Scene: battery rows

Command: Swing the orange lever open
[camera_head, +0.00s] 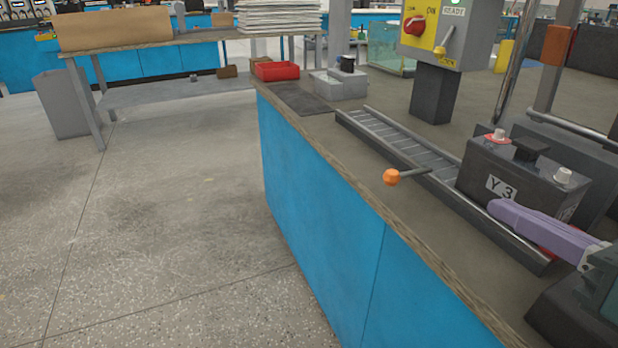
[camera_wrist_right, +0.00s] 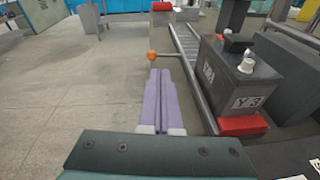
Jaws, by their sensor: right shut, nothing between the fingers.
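The orange lever (camera_head: 391,176) is a round orange knob on a thin dark rod that reaches from the roller track over the near edge of the bench. The knob also shows in the right wrist view (camera_wrist_right: 152,55), just beyond my fingertips. My right gripper (camera_head: 496,208) has purple fingers that lie together, shut and empty. In the head view it is to the right of the knob and apart from it, in front of the battery. In the right wrist view the gripper (camera_wrist_right: 160,72) points toward the knob. My left gripper is not in view.
A black battery marked Y 3 (camera_head: 505,180) stands at the roller track (camera_head: 410,147). A control box (camera_head: 447,30) with a red switch stands behind. A red tray (camera_head: 277,71) sits at the bench's far end. Open floor (camera_head: 170,210) lies to the left.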

